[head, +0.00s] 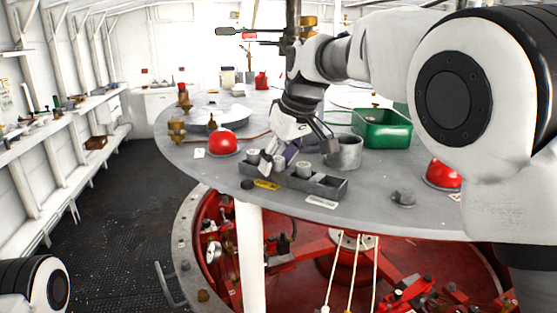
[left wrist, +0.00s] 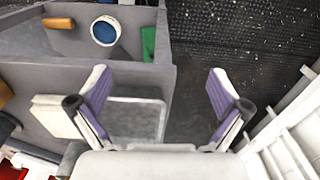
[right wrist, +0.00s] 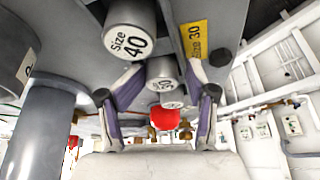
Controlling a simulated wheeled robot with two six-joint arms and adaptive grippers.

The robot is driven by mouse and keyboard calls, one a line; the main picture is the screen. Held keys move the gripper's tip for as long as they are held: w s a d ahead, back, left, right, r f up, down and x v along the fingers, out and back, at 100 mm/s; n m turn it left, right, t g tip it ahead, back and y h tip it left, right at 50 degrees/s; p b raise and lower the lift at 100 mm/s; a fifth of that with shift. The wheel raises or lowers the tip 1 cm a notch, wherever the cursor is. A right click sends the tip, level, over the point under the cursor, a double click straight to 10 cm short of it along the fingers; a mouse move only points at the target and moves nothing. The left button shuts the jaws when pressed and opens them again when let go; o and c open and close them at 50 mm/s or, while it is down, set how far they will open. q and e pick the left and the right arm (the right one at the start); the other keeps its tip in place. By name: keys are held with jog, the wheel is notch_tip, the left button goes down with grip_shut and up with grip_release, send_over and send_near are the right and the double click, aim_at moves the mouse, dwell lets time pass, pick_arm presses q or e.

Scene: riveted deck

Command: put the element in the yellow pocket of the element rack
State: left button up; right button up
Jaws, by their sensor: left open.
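The element rack (head: 333,190) is a narrow grey tray near the table's front edge, with a yellow label (head: 266,184) at its left end that reads "Size 30" (right wrist: 195,40). Several grey cylindrical elements stand in line at it, including one marked 40 (right wrist: 128,38) and one marked 30 (right wrist: 160,72). A smaller one shows behind. My right gripper (right wrist: 164,76) is open, its fingers on either side of the element marked 30, with gaps visible. It also shows over the rack in the head view (head: 282,158). My left gripper (left wrist: 160,100) is open and empty, away from the rack.
A grey pot (head: 344,152) stands close behind the rack, with a green bin (head: 382,130) beyond. Red domes stand at left (head: 222,143) and right (head: 442,175). A dark knob (head: 247,184) sits near the yellow label. The left wrist view shows a grey compartmented box (left wrist: 70,65).

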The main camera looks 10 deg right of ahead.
jog(key=shift+r, duration=0.15)
jog(key=v, duration=1.3)
jog(key=shift+w+b, duration=0.2)
jog(key=shift+b, duration=0.1)
